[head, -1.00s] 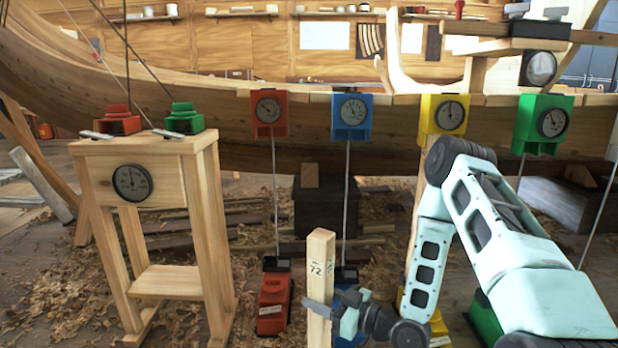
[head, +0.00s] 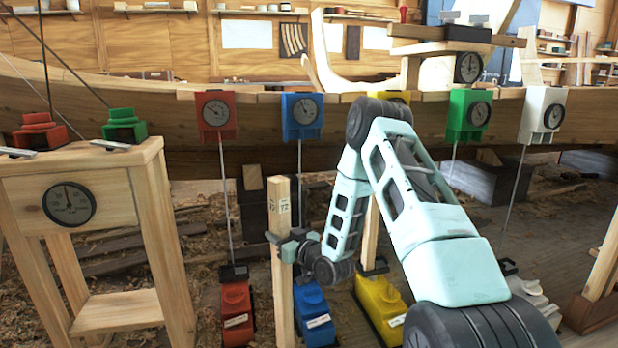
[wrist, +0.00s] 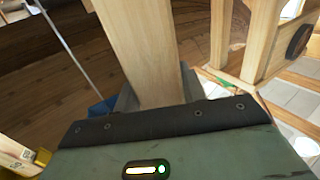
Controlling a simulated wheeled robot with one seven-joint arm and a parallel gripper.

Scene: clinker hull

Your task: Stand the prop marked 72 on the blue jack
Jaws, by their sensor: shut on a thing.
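The wooden prop marked 72 (head: 280,270) stands upright in the head view, its mark near the top. My gripper (head: 285,248) is shut on it below the mark. In the wrist view the prop (wrist: 140,50) rises from between the jaws (wrist: 155,105). The blue jack (head: 315,315) is on the floor just right of the prop, partly behind it and my gripper. A blue gauge box (head: 301,117) hangs on the hull above, with a thin rod running down. I cannot tell whether the prop's foot touches anything; it is out of view.
The red jack (head: 237,312) is left of the prop and the yellow jack (head: 380,305) is right, bearing a wooden prop. A wooden stand (head: 150,225) with a gauge is at left. The planked hull (head: 390,135) spans the back. Shavings cover the floor.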

